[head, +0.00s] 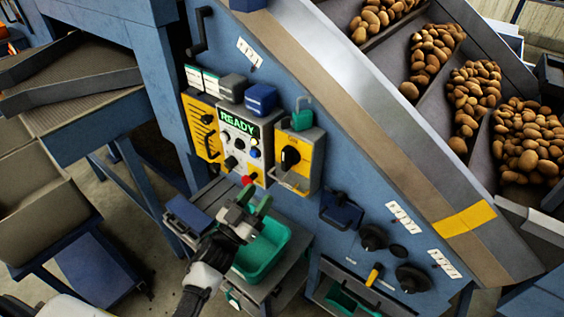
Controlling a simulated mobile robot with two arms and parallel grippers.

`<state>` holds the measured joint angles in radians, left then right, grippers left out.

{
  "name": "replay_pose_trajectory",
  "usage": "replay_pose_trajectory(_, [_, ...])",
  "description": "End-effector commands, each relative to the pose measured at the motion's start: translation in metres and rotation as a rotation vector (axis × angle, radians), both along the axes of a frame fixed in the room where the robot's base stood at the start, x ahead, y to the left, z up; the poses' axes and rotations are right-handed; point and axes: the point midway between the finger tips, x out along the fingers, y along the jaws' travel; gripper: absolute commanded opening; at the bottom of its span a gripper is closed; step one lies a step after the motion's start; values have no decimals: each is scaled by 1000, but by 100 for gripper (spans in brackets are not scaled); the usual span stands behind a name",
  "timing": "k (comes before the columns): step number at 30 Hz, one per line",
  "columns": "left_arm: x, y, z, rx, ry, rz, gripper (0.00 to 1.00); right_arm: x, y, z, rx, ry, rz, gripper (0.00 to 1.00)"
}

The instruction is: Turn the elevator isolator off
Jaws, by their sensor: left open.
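A yellow and grey switch box (307,155) is mounted on the blue machine panel. It has a black rotary handle (290,158) and looks like the isolator, though I cannot read a label. A green padlock (302,118) sits at its top; whether it locks the handle I cannot tell. My left gripper (256,198), with green fingertips, is open and empty, below and left of the box and apart from the handle. My right gripper is not in view.
Left of the box is a control panel with a READY display (239,123) and a red button (248,180). A green tub (276,236) stands under my gripper. A yellow lever (374,275) and black knobs are lower right. Potatoes (530,140) lie in sloping lanes above.

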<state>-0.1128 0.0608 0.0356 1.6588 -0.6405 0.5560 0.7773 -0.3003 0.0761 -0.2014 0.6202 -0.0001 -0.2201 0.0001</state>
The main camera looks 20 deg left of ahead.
Motion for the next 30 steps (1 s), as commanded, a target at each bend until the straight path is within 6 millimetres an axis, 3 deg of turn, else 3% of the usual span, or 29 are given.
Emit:
replay_pose_trajectory(18, [84,-31,39,-1,-2,1,45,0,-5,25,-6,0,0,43])
replay_pose_trajectory(30, [91,-33,41,1,0,1,45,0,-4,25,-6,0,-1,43])
